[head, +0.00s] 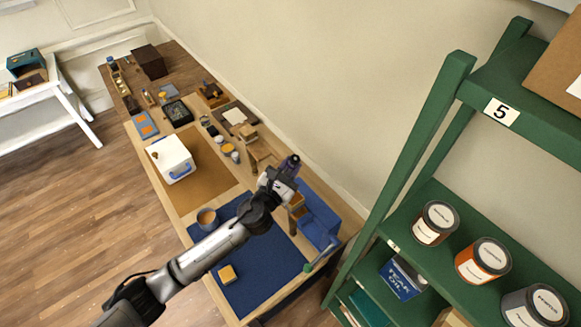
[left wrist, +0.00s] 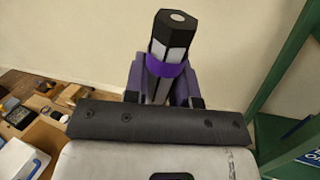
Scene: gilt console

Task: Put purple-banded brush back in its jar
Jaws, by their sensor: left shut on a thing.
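My left gripper (head: 279,178) is shut on the purple-banded brush (head: 291,164) above the far right part of the long bench. In the left wrist view the brush (left wrist: 167,72) stands up between the fingers, with a black end, a pale handle and a purple band. Its lower part is hidden by the gripper. A tan round jar or cup (head: 206,218) stands near the blue mat (head: 258,262), and small jars (head: 228,149) stand farther back. I cannot tell which one is the brush's jar. My right gripper is out of view.
A white box with a blue handle (head: 172,156) stands on a brown mat (head: 214,181). A blue stand (head: 318,224) is at the bench's right end. A green shelf (head: 433,190) with several cans rises at right.

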